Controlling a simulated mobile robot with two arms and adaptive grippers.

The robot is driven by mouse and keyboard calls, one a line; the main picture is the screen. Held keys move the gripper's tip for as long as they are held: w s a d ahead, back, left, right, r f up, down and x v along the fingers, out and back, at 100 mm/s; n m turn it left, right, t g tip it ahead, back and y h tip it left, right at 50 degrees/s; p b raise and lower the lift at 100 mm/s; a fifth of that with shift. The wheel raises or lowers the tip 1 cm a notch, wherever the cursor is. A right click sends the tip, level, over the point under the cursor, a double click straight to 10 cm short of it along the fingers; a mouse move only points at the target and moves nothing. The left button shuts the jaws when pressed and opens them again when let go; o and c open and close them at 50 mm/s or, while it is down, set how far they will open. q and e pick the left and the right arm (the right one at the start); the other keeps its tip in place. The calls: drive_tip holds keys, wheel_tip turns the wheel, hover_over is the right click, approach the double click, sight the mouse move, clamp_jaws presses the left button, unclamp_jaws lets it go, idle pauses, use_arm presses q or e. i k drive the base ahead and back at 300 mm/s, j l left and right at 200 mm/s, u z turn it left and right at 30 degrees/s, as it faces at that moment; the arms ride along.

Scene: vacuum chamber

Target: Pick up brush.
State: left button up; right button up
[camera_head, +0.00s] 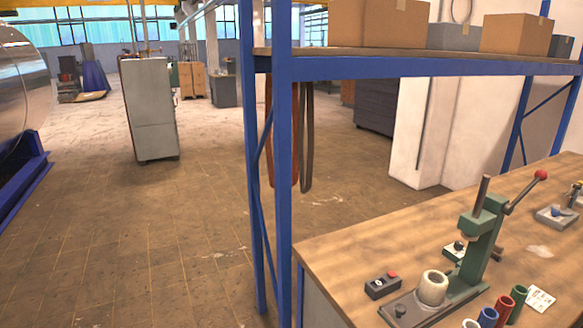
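I cannot make out a brush in the head view. Neither of my grippers is in view. A wooden workbench (345,250) fills the lower right. On it stands a green lever press (482,240) with a red knob. A pale ring-shaped part (433,288) sits on the press base. Small items in a grey tray (556,216) at the right edge are too small to identify.
A blue shelf rack (283,170) rises beside the bench, with cardboard boxes (380,30) on its shelf. A button box (382,285) and several coloured cups, including a red one (504,308), stand on the bench. A grey cabinet (150,110) stands on the open floor (140,230) at left.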

sight(497, 255)
drive_tip(key=z, duration=1.4)
drive_tip(key=u, duration=0.45)
drive_tip(key=i+l+u, duration=0.1)
drive_tip(key=l+u, duration=0.35)
drive_tip(key=i+l+u, duration=0.1)
drive_tip(key=l+u, duration=0.7)
drive_tip(key=u, duration=0.15)
drive_tip(key=k+l+u, duration=0.1)
drive_tip(key=l+u, duration=0.35)
